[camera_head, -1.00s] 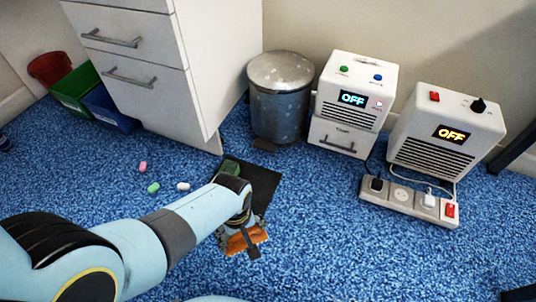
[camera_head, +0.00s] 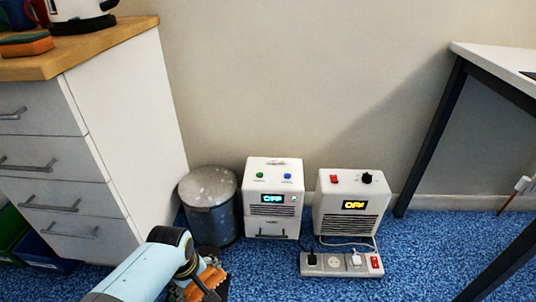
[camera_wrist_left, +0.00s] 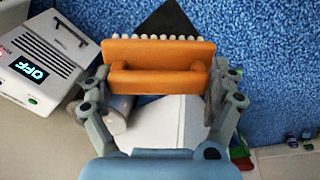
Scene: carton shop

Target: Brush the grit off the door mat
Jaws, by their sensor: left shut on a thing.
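My left gripper (camera_head: 196,284) is shut on an orange brush (camera_head: 211,281) at the bottom of the head view. In the left wrist view the brush (camera_wrist_left: 160,52) lies across between the two fingers, with its row of pale bristles at the far edge. The dark door mat (camera_wrist_left: 168,20) shows beyond the bristles on the blue carpet, partly hidden by the brush. I cannot tell whether the bristles touch it, and I see no grit clearly. My right gripper is not in view.
A metal bin (camera_head: 210,205), a white box reading OFF (camera_head: 273,195) and a white heater (camera_head: 350,200) stand along the wall. A power strip (camera_head: 341,264) lies before them. A drawer cabinet (camera_head: 60,170) is at left and a table (camera_head: 490,62) at right.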

